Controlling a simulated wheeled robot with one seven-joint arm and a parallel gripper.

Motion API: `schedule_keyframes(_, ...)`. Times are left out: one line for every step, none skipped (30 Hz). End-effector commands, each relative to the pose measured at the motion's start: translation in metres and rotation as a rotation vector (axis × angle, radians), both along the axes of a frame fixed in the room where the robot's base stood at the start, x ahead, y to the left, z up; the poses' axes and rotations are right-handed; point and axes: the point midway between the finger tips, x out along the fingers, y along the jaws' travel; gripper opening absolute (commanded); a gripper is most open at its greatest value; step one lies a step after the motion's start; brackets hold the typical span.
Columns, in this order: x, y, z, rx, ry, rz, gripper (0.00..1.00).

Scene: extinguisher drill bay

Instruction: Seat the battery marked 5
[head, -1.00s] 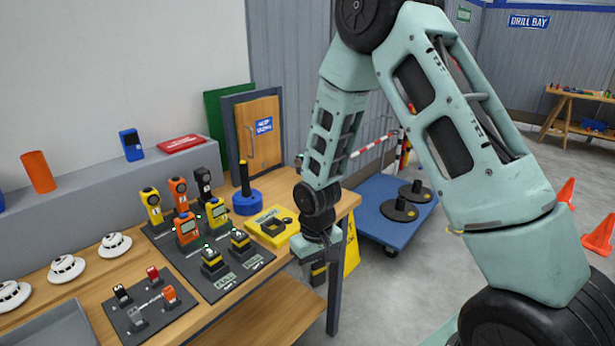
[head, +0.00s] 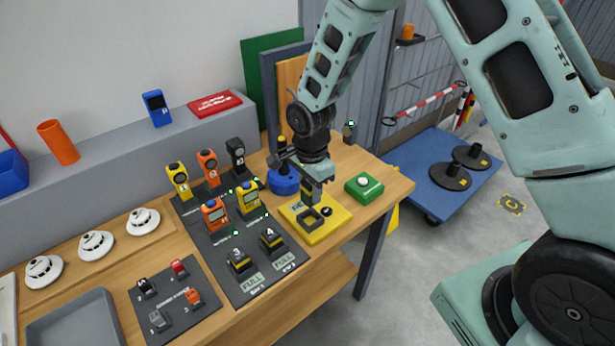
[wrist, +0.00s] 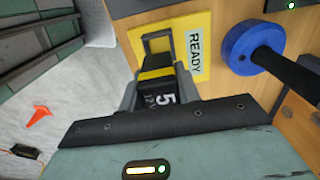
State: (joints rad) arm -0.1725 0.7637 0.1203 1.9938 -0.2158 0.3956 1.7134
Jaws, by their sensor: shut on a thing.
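The battery marked 5 (wrist: 160,88) is dark with a yellow band and is held between the jaws of my gripper (wrist: 165,92) in the wrist view. In the head view my gripper (head: 312,188) points down over the yellow plate (head: 338,222), which carries a dark square socket (head: 312,218). The plate also shows in the wrist view (wrist: 198,28) with a READY label, and the socket frame (wrist: 150,38) lies just beyond the battery. The battery looks upright above or beside the socket; I cannot tell whether it touches it.
Batteries marked 3 (head: 238,261) and 4 (head: 271,242) sit on the dark mat beside FULL labels. A blue round base with a post (head: 284,184) stands behind the plate. A green box with a white button (head: 364,186) is to its right. Several handheld meters stand left.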

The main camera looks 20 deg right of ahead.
Motion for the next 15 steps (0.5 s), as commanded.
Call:
schedule_keyframes(0.000, 0.000, -0.001, 0.000, 0.000, -0.003, 0.01)
schedule_keyframes(0.000, 0.000, -0.002, 0.000, 0.000, -0.004, 0.01)
schedule_keyframes(0.000, 0.000, -0.004, 0.000, 0.000, -0.004, 0.01)
schedule_keyframes(0.000, 0.000, -0.006, 0.000, 0.000, -0.003, 0.01)
schedule_keyframes(0.000, 0.000, -0.008, 0.000, 0.000, -0.003, 0.01)
schedule_keyframes(0.000, 0.000, -0.010, 0.000, 0.000, -0.003, 0.01)
schedule_keyframes(0.000, 0.000, -0.012, 0.000, 0.000, -0.003, 0.01)
schedule_keyframes(0.000, 0.000, -0.014, 0.000, 0.001, -0.004, 0.01)
schedule_keyframes(0.000, 0.000, -0.018, 0.000, 0.001, -0.004, 0.01)
schedule_keyframes(0.000, 0.000, -0.020, 0.000, 0.001, -0.004, 0.01)
schedule_keyframes(0.000, 0.000, -0.023, 0.000, 0.001, -0.004, 0.01)
schedule_keyframes(0.000, 0.000, -0.027, 0.000, 0.001, -0.003, 0.01)
schedule_keyframes(0.000, 0.000, -0.030, 0.000, 0.001, -0.003, 0.01)
schedule_keyframes(0.000, 0.000, -0.033, 0.000, 0.000, -0.002, 0.01)
schedule_keyframes(0.000, -0.001, -0.036, 0.000, 0.000, -0.002, 0.01)
